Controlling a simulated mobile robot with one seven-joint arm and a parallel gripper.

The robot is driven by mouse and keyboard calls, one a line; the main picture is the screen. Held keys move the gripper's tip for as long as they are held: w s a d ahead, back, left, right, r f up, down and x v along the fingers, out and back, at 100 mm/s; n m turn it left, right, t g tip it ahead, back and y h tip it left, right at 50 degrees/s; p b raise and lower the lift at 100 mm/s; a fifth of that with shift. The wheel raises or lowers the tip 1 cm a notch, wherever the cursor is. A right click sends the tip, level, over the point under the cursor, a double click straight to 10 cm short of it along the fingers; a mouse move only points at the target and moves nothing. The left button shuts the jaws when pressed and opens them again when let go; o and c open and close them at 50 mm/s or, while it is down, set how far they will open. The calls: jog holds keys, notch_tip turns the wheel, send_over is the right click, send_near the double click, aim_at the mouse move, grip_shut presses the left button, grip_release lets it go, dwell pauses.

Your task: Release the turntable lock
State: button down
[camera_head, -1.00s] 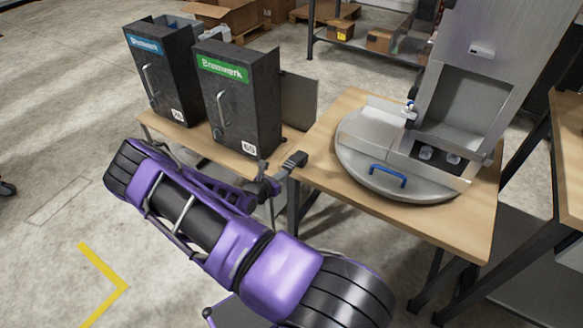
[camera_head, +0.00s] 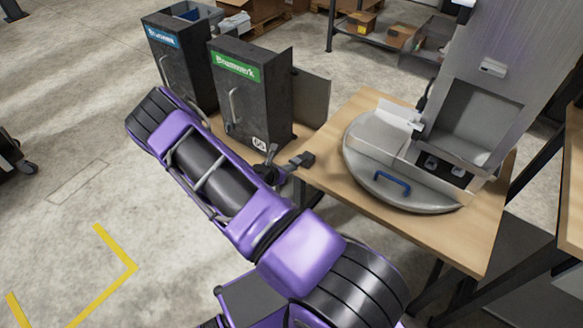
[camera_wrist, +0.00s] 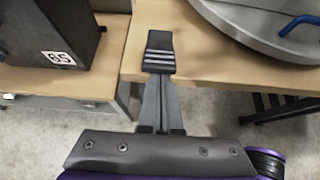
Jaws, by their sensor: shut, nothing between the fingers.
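The turntable (camera_head: 365,165) is a round grey disc on a wooden table, with a blue handle (camera_head: 393,183) at its front edge. A metal dispenser (camera_head: 490,110) stands upright on it. A small dark lever-like part (camera_head: 420,105) stands at the dispenser's left side; I cannot tell which part is the lock. My gripper (camera_head: 303,160) is shut and empty at the table's left corner, left of the disc and apart from it. In the wrist view the shut fingers (camera_wrist: 160,50) appear over the table edge, with the disc (camera_wrist: 245,25) and blue handle (camera_wrist: 300,22) to the right.
Two dark cabinets, one with a blue label (camera_head: 180,65) and one with a green label (camera_head: 250,100), stand on a lower bench to the left. A shelf rack (camera_head: 385,40) with boxes is behind. The wooden table top (camera_head: 335,180) is bare left of the disc.

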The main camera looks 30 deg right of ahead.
jog(key=shift+r+p, duration=0.55)
jog(key=shift+r, duration=0.25)
jog(key=shift+w+d+r, duration=0.1)
notch_tip(320, 180, down, 4)
jog(key=a+b, duration=0.3)
jog(key=d+r+v, duration=0.1)
jog(key=v, duration=0.8)
jog(key=shift+s+r+p, duration=0.4)
jog(key=shift+s, duration=0.05)
jog(key=shift+d, duration=0.1)
